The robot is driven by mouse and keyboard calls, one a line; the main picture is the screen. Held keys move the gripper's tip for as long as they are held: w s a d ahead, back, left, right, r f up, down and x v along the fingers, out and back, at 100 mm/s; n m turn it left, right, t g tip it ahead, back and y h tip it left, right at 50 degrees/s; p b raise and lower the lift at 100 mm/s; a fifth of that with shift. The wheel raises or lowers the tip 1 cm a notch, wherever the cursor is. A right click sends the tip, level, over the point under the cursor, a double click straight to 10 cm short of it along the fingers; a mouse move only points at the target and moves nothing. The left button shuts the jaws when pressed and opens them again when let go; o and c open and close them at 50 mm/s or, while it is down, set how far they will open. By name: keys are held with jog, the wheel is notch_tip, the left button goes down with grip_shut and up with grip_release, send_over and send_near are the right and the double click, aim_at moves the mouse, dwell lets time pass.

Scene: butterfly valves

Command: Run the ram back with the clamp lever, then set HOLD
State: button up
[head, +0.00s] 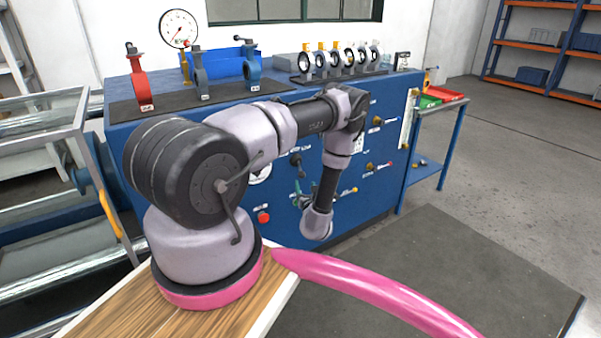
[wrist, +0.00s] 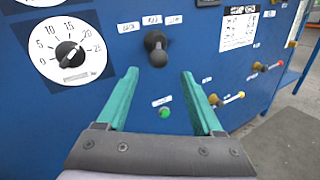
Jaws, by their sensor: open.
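The black-knobbed lever (wrist: 156,50) stands out from the blue panel in the wrist view, below three small white labels whose text is too blurred to read surely. It also shows in the head view (head: 296,160), small and dark. My gripper (wrist: 160,74) is open, its two teal fingers apart and pointing at the panel. The lever's knob shows between and just beyond the fingertips, and nothing is held. In the head view my gripper (head: 298,192) is small beside the panel front, partly hidden by my wrist. I cannot make out the ram.
A white dial (wrist: 68,50) with a black pointer knob is left of the lever. A green button (wrist: 165,112) sits below it, and yellow- and red-tipped levers (wrist: 228,98) stick out at right. A red button (head: 263,216) is low on the blue bench (head: 225,115). Valves stand on top.

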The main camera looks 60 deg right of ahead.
aim_at(301, 172)
jog(key=x, duration=1)
jog(key=shift+w+d, duration=0.1)
jog(key=shift+w, duration=0.05)
jog(key=shift+r, duration=0.1)
grip_shut()
dwell(0.9)
